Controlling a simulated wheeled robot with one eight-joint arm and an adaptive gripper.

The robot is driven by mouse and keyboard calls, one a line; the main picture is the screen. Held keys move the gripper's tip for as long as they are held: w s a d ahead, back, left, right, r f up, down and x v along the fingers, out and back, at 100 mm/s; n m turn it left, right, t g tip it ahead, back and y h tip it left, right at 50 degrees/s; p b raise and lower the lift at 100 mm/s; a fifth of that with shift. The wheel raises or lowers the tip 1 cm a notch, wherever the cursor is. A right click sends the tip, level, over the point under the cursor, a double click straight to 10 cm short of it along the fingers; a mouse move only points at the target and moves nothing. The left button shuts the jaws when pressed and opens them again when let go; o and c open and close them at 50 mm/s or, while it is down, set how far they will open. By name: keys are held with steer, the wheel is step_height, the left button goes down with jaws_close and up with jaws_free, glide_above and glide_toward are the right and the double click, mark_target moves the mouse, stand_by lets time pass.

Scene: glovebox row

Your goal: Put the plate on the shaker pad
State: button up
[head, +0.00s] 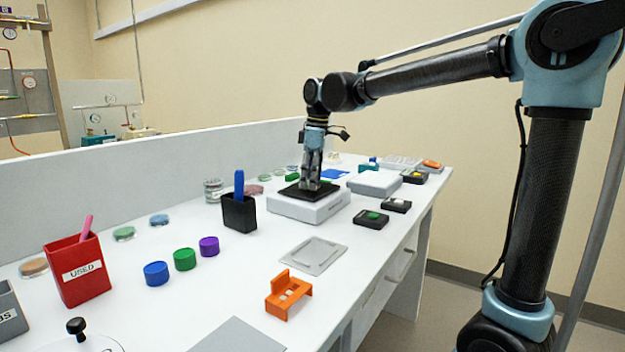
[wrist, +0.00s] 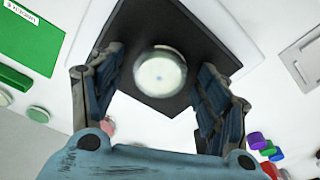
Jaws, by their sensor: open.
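The plate (wrist: 159,73) is a round, shallow dish with pale contents. In the wrist view it lies over the shaker's black square pad (wrist: 190,35), and it looks flat. My gripper (wrist: 163,66) is open, with one finger on each side of the plate and a gap showing. In the head view my gripper (head: 311,187) points straight down, low over the black pad (head: 292,191) on top of the white shaker (head: 300,208). The plate is hidden behind the fingers there, so I cannot tell it apart.
A black cup (head: 239,214) holding a blue item stands left of the shaker. Stacked dishes (head: 213,190) stand behind the cup. A red USED bin (head: 75,270), several coloured caps (head: 185,259), a grey flat tray (head: 314,255) and an orange holder (head: 289,294) are nearer. Small black boxes (head: 371,219) lie to the right.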

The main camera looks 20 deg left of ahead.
step_height(320, 180, up, 12)
steer(key=d, duration=0.1)
steer(key=shift+w+d, duration=0.15)
steer(key=shift+d, duration=0.05)
stand_by(0.3)
steer(key=d+f+m, duration=0.3)
steer(key=d+f, duration=0.1)
steer(key=d, duration=0.4)
steer(key=d+f+m, duration=0.3)
steer(key=d, duration=0.6)
steer(key=d+f+m+t, duration=0.1)
steer(key=d+f, duration=0.3)
steer(key=d, duration=0.5)
steer(key=shift+w+d+f+m, duration=0.25)
steer(key=shift+f+m, duration=0.1)
steer(key=shift+m, duration=0.55)
steer(key=s+d+f+m, duration=0.5)
steer(key=s+d+f, duration=0.2)
steer(key=f, duration=0.5)
steer(key=s+d+f+m+t+h, duration=0.1)
steer(key=s+d+f+m, duration=0.4)
steer(key=d+f, duration=0.6)
steer(key=shift+s+d+f+m, duration=0.4)
steer(key=shift+s+d, duration=0.4)
steer(key=shift+s, duration=0.4)
